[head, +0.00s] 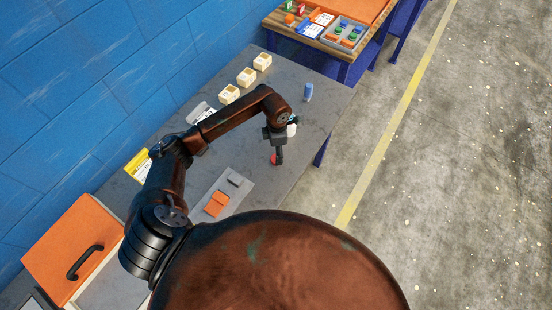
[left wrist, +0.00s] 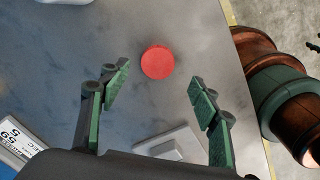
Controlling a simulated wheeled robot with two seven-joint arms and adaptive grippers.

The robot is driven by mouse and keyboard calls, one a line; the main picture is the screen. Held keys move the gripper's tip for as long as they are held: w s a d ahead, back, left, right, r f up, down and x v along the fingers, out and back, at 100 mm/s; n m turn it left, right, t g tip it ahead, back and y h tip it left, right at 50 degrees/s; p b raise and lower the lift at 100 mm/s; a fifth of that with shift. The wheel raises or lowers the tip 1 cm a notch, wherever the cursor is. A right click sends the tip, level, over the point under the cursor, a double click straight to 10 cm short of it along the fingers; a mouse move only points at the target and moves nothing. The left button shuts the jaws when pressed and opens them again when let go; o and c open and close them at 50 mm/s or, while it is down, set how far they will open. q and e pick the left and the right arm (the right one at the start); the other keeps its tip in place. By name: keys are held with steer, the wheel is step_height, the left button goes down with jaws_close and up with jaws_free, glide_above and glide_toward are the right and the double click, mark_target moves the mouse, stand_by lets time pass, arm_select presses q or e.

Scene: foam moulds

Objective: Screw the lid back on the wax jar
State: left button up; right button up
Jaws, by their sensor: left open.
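A round red lid-like disc (left wrist: 157,62) lies on the grey table, seen from above in the left wrist view. It also shows as a small red patch (head: 273,159) in the head view, partly hidden by the gripper. My left gripper (left wrist: 161,82) is open, pointing down, with the disc just beyond and between its fingertips; it touches nothing that I can see. It also shows in the head view (head: 277,160). A white object (head: 291,130), possibly the jar, shows behind the gripper in the head view. My right gripper is out of view.
A blue cylinder (head: 308,91) stands at the far end. An orange case (head: 72,248) is at the lower left.

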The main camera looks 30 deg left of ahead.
arm_select(q)
steer(key=shift+w+a+f+p, duration=0.1)
steer(key=shift+f+p, duration=0.1)
steer(key=shift+f, duration=1.15)
steer(key=shift+w+f+p, duration=0.1)
steer(key=shift+f+p, duration=0.05)
steer(key=shift+f, duration=1.15)
steer(key=shift+c, duration=0.2)
steer(key=c, duration=0.8)
steer(key=shift+o, duration=0.2)
